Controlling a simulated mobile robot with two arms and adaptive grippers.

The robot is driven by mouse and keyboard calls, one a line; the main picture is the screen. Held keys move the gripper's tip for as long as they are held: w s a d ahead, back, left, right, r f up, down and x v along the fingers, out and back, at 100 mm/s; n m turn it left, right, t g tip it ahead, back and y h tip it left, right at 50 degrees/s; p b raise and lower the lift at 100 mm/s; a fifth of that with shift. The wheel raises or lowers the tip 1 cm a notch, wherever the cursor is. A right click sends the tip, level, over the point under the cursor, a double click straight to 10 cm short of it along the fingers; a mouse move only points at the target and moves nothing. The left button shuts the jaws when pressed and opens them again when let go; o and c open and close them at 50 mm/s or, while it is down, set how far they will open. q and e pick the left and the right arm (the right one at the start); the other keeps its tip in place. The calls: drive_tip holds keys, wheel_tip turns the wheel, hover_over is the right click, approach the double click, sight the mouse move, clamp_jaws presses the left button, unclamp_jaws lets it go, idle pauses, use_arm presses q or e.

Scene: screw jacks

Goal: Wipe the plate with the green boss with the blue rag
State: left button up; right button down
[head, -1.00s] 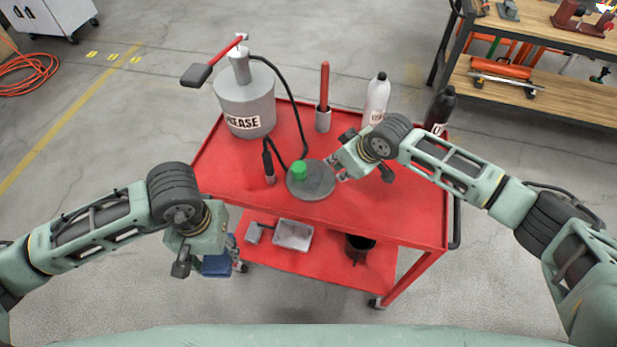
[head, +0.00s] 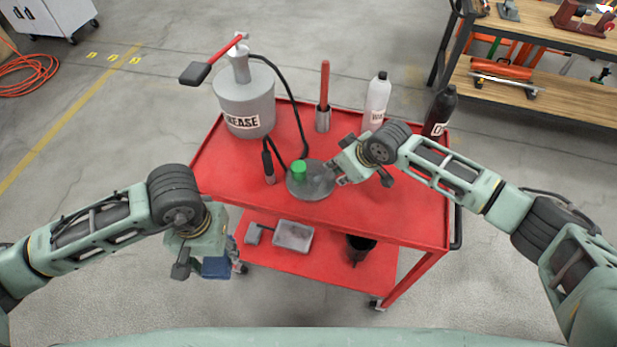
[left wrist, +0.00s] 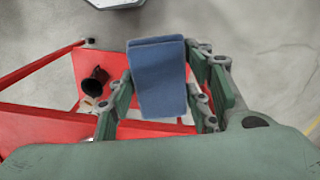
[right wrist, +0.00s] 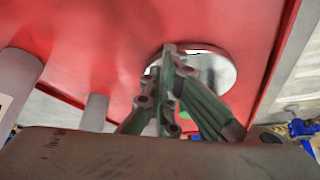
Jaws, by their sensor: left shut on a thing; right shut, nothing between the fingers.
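The plate (head: 318,190) is a round grey disc lying on the red cart top, with a green boss (head: 299,170) standing on it. My right gripper (head: 340,181) is shut and empty at the plate's right edge; whether it touches the plate I cannot tell. The plate also shows beyond its fingers in the right wrist view (right wrist: 222,72), where the boss is mostly hidden. My left gripper (head: 228,262) is shut on the folded blue rag (left wrist: 160,78), in front of the cart's left front corner and below its top.
A grease bucket (head: 245,100) with a hose and a dark nozzle (head: 268,165) stands left of the plate. A red-handled tool in a grey cup (head: 323,118), a white bottle (head: 377,100) and a black bottle (head: 440,110) stand behind. The cart top (head: 400,215) is clear at front right.

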use_arm(q)
drive_tip(key=shift+f+b, duration=0.3)
drive_tip(key=shift+f, duration=0.05)
use_arm(e)
drive_tip(key=shift+f, duration=0.7)
use_arm(q)
drive_tip(key=shift+r, duration=0.1)
use_arm(e)
drive_tip(key=shift+r, duration=0.15)
